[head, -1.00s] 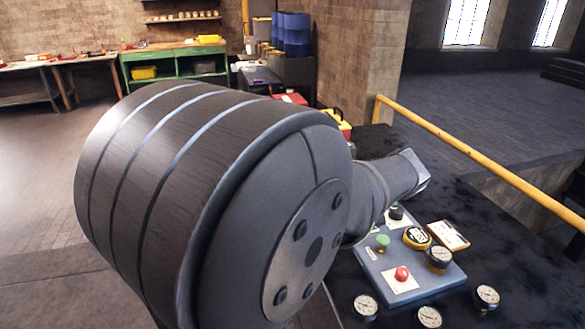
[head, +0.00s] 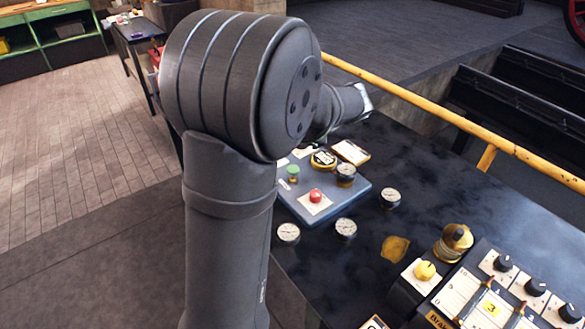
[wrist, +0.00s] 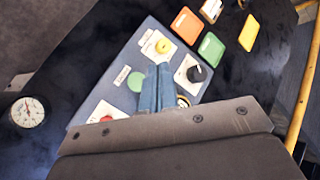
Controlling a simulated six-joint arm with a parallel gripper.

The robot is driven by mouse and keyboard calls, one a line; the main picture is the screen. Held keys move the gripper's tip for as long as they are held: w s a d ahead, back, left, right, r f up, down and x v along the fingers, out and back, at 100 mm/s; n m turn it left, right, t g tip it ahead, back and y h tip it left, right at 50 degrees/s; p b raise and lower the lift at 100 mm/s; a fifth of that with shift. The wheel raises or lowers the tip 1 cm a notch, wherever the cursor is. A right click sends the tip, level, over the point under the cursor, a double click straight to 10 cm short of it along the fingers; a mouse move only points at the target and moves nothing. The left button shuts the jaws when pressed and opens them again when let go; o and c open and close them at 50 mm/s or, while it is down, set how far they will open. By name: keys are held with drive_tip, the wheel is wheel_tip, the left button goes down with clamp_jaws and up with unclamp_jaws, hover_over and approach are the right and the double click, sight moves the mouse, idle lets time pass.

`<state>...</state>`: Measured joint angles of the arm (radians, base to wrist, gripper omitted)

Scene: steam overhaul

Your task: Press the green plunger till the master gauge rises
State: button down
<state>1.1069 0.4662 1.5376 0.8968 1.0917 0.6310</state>
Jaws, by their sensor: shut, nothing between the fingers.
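The green plunger (head: 293,171) is a small green round cap on a blue-grey panel (head: 357,192) on the dark bench. It also shows in the wrist view as a green disc (wrist: 134,81), just left of my fingers. My gripper (wrist: 159,70) is shut and empty over the panel, between the green plunger and a black knob (wrist: 196,73). I cannot tell its height or any contact. A dial gauge (head: 345,170) stands on the panel's right part; I cannot tell whether it is the master gauge. Its needle is too small to read.
A red button (head: 315,195) sits on the panel near the plunger. A yellow button (wrist: 161,43) is above my fingertips in the wrist view. Loose gauges (head: 289,233) stand around the panel. A yellow rail (head: 455,120) runs behind the bench.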

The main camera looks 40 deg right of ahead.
drive_tip(key=shift+f, duration=0.15)
drive_tip(key=shift+f, duration=4.25)
drive_tip(key=shift+f, duration=0.1)
drive_tip(key=shift+f, duration=0.35)
drive_tip(key=shift+f, duration=1.3)
drive_tip(key=shift+r, duration=1.75)
drive_tip(key=shift+r, duration=2.5)
